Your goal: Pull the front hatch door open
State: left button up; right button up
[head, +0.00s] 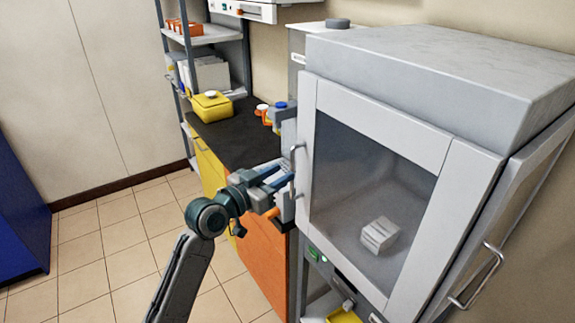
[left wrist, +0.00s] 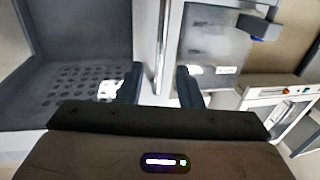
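The front hatch door (head: 309,125) is a pale frame with a dark window on the grey cabinet (head: 440,65), and it looks closed. Its vertical bar handle (head: 295,165) is on the door's left edge. My left gripper (head: 287,176) is at this handle, with its fingers pointing toward the door. In the left wrist view the two dark fingers (left wrist: 160,84) are spread apart, and the upright bar of the handle (left wrist: 159,50) lines up with the gap between them. I cannot tell whether they touch it. My right gripper is not in view.
A small white block (head: 380,234) sits behind the window. Another handle (head: 478,278) is on the cabinet's right side. A black worktop (head: 230,142) with a yellow box (head: 211,108) and small bottles is behind my left arm. Tiled floor (head: 95,255) is open at left.

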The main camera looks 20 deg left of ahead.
pick_arm(q)
jog(key=x, duration=0.3)
jog(key=shift+w+p, duration=0.2)
jog(key=shift+p, duration=0.2)
grip_shut()
